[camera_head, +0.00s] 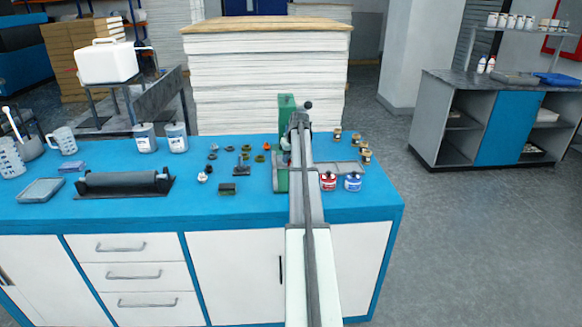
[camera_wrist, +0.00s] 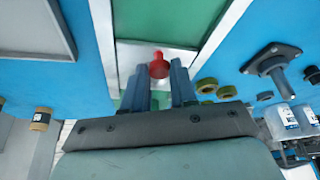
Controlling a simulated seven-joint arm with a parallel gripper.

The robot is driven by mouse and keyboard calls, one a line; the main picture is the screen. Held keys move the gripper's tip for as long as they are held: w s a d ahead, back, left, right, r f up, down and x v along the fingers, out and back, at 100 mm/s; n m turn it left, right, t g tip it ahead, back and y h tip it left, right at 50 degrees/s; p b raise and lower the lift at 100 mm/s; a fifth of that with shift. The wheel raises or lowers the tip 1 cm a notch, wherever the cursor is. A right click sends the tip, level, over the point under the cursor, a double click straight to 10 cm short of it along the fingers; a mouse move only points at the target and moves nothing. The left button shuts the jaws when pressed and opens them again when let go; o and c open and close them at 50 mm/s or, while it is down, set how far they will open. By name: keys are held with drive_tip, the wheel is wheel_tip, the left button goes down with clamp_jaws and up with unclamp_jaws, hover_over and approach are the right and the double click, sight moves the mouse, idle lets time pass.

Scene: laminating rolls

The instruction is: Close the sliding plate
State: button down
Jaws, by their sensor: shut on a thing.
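A green machine (camera_head: 285,110) stands on the blue workbench, largely hidden behind my arm. In the wrist view its green bed (camera_wrist: 165,18) lies between pale rails. A silvery sliding plate (camera_wrist: 130,54) spans the bed and carries a red knob (camera_wrist: 158,66). My gripper (camera_wrist: 160,76) is shut on the red knob, with one finger on each side. The fingers and the wrist hide the near part of the plate. In the head view the plate, the knob and my fingertips are hidden or too small to tell apart.
Small jars (camera_head: 366,156), a red-labelled bottle (camera_head: 328,181) and a blue-labelled bottle (camera_head: 353,182) stand right of the machine. Several small dark and olive parts (camera_head: 240,160) lie left of it. A black roller (camera_head: 124,182) lies farther left. Bare blue bench shows along the front.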

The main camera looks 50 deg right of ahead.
drive_tip(key=shift+w+d, duration=1.3)
drive_tip(key=shift+w, duration=0.05)
drive_tip(key=c, duration=0.9)
unclamp_jaws()
drive_tip(key=s+a, duration=1.2)
drive_tip(key=v, duration=1.4)
drive_tip(key=w+a+f+y, duration=0.1)
drive_tip(key=w+a+f, duration=0.2)
drive_tip(key=w+a, duration=0.4)
drive_tip(key=w+a+f+y, duration=0.1)
drive_tip(key=w+a+f, duration=0.2)
drive_tip(key=w+a, duration=0.4)
drive_tip(key=shift+a+f+n+t+y, duration=0.3)
drive_tip(key=shift+a+f+y, duration=0.1)
drive_tip(key=shift+a, duration=1)
